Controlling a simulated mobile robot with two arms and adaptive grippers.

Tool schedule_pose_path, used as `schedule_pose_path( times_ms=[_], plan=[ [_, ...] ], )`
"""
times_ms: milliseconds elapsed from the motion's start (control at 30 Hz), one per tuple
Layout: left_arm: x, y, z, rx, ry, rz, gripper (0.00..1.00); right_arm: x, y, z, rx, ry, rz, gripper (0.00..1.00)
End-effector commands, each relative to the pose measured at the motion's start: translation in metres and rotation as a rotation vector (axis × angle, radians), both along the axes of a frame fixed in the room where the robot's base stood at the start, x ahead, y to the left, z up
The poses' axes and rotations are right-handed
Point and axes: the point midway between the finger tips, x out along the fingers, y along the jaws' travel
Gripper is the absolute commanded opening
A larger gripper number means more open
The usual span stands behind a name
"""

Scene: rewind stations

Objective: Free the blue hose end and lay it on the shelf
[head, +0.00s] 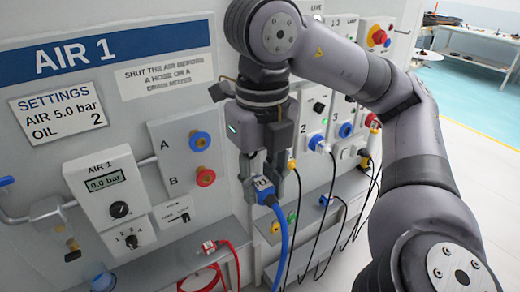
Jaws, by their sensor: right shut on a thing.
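My right gripper (262,183) is shut on the blue hose end (266,197), a blue block-shaped fitting with a light label. The blue hose (283,240) hangs down from it and runs out of the bottom of the picture. The gripper is in front of the cabinet, right of the ports. The blue port A (199,141) and the red port B (205,177) show no hose in them. The shelf (165,272) is at the bottom of the cabinet front, below and left of the gripper. My left gripper is not in view.
A red hose (215,270) with its end (209,246) lies on the shelf. The AIR 1 gauge box (108,189) reads 0.0 bar. Right of my gripper, black cables (330,215) hang from plugs on neighbouring panels. A blue-handled valve (6,181) is at far left.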

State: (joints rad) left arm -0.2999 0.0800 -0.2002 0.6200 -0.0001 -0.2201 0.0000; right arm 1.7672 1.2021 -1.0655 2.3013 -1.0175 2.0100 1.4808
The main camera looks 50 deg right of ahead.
Motion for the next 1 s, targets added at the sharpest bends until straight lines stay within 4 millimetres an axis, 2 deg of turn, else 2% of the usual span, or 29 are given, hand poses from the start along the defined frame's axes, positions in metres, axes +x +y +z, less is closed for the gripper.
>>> schedule_pose_path(
  times_ms=[333,1000],
  plan=[
    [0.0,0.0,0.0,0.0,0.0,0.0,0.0,-0.003,0.001,0.0,0.0,-0.001,0.001,0.0],
    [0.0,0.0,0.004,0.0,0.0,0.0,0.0,-0.043,0.01,-0.001,0.0,-0.001,0.0,0.0]
  ],
)
